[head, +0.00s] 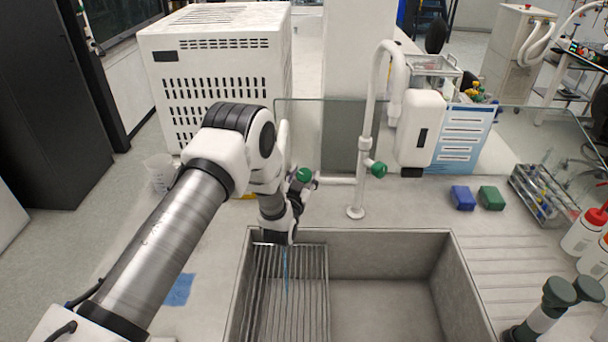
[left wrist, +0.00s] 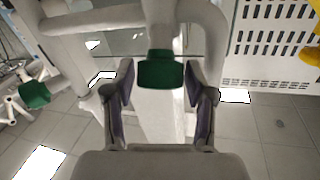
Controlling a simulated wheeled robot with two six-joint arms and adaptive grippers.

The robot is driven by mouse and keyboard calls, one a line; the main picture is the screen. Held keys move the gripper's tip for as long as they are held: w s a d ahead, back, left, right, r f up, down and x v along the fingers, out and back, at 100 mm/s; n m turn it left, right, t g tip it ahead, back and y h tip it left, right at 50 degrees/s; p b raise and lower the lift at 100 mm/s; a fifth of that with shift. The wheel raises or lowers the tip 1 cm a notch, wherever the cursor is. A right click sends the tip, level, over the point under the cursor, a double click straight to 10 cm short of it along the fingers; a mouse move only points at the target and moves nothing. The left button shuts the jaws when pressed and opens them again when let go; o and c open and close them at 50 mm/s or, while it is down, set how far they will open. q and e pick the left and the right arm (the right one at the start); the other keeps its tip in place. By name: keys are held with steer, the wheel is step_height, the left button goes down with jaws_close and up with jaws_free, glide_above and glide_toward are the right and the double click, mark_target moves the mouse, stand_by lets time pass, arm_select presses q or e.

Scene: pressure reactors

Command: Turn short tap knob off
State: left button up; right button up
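The short tap's green knob (head: 304,174) is at the back left of the sink, partly hidden by my left arm. In the left wrist view the green knob (left wrist: 161,70) is centred, facing me, just beyond and between the fingertips. My left gripper (head: 298,188) is open, with one finger on each side of the knob; it also shows in the left wrist view (left wrist: 160,84). I cannot tell if the fingers touch the knob. The short tap's white pipe (left wrist: 165,25) rises behind it. My right gripper is not in view.
A tall white tap (head: 367,120) with its own green knob (head: 378,169) stands to the right. The sink (head: 390,300) holds a wire rack (head: 305,300). A white vented box (head: 218,75) stands behind my arm. Blue and green blocks (head: 463,197) lie at right.

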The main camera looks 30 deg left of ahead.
arm_select(q)
steer(key=shift+w+f, duration=0.1)
steer(key=c, duration=0.8)
steer(key=shift+a+m+h, duration=0.1)
steer(key=shift+m+h, duration=0.5)
steer(key=shift+h, duration=0.1)
steer(key=m+h, duration=0.2)
steer(key=shift+m+b, duration=0.3)
steer(key=shift+b, duration=0.05)
steer(key=m+g+h, duration=0.1)
steer(key=m+h, duration=0.3)
steer(key=shift+m+g, duration=0.3)
steer(key=shift+g, duration=0.1)
steer(key=m+g+h, duration=0.2)
steer(key=m+h, duration=0.1)
steer(key=m, duration=0.1)
steer(key=shift+m+g, duration=0.3)
steer(key=shift+g, duration=0.1)
steer(key=shift+m+g+h+p, duration=0.5)
steer(key=shift+m+g, duration=0.2)
steer(key=shift+m, duration=0.1)
